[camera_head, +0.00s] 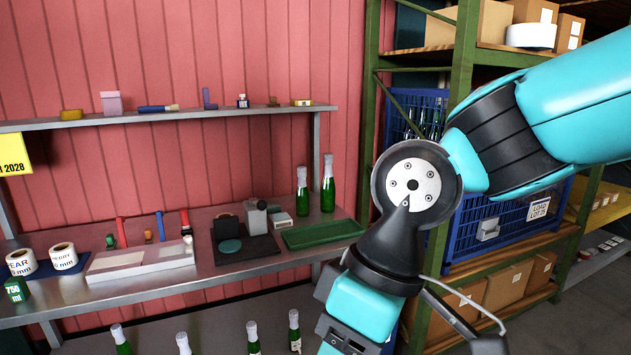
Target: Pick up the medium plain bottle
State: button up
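Two green bottles with silvery foil tops stand upright at the right of the bench, a left bottle (302,194) and a slightly taller right bottle (328,188). Several more foil-topped green bottles stand below the bench, cut off by the bottom edge: a far-left one (122,348), a second (184,347), a third (253,340) and a right one (294,333). The right one shows a pale label. I cannot tell which bottle is the medium plain one. My arm crosses the right side, and its gripper fingers are not visible.
The bench holds a green tray (320,233), a dark mat with a small device (254,217), a pale block (140,261) and label rolls (63,256). A wall shelf (170,116) runs above. A green rack with a blue crate (505,222) stands at right, partly behind my arm.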

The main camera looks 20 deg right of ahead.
aim_at(327, 187)
jog(key=z, duration=0.15)
jog(key=i, duration=0.2)
jog(key=z, duration=1.05)
jog(key=i, duration=1.8)
jog(key=u, duration=0.55)
jog(key=i, duration=0.5)
jog(key=u, duration=0.15)
